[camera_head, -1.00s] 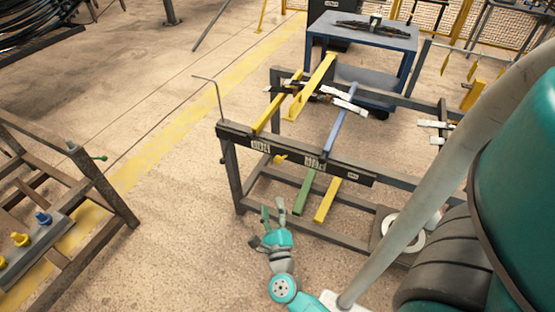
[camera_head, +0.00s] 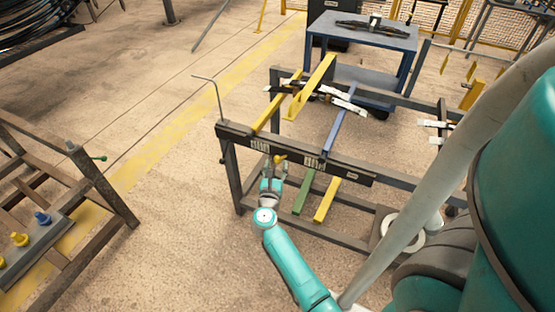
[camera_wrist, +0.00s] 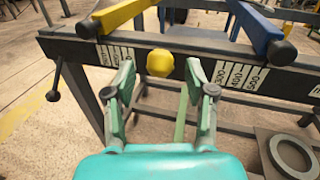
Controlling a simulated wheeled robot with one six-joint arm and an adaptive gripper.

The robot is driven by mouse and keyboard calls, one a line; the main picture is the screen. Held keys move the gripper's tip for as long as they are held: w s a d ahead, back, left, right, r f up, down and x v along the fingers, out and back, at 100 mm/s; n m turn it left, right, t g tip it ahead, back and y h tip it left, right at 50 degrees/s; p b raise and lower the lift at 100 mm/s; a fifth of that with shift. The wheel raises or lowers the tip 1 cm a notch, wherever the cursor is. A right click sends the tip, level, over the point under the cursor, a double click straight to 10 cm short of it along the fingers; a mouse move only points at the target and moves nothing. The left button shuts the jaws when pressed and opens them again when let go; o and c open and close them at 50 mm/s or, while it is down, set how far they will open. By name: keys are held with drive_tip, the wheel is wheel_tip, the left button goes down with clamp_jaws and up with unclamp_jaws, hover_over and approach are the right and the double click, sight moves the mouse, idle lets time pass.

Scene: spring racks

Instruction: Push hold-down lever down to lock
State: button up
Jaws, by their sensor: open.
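A dark metal spring rack (camera_head: 345,172) stands ahead, with yellow and blue bars across its top. A round yellow knob (camera_wrist: 160,63) sits at the front rail; it also shows in the head view (camera_head: 280,159). My gripper (camera_head: 273,167) is open and empty in front of the rail. In the wrist view, its two fingers (camera_wrist: 159,80) stand either side of the knob, with no clear contact. A yellow bar (camera_head: 312,86) slants across the rack's top. A thin lever with a black ball end (camera_wrist: 53,94) hangs at the rail's left. I cannot tell which is the hold-down lever.
Black-tipped ends of a yellow bar (camera_wrist: 120,15) and a blue bar (camera_wrist: 258,24) overhang the rail. A green bar (camera_head: 304,192) and another yellow bar (camera_head: 327,200) lie low on the rack. A rusty frame (camera_head: 118,208) stands left, with free floor between.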

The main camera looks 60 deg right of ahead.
sight(277, 158)
drive_tip(key=shift+x, duration=1.9)
drive_tip(key=shift+c, duration=0.2)
clamp_jaws()
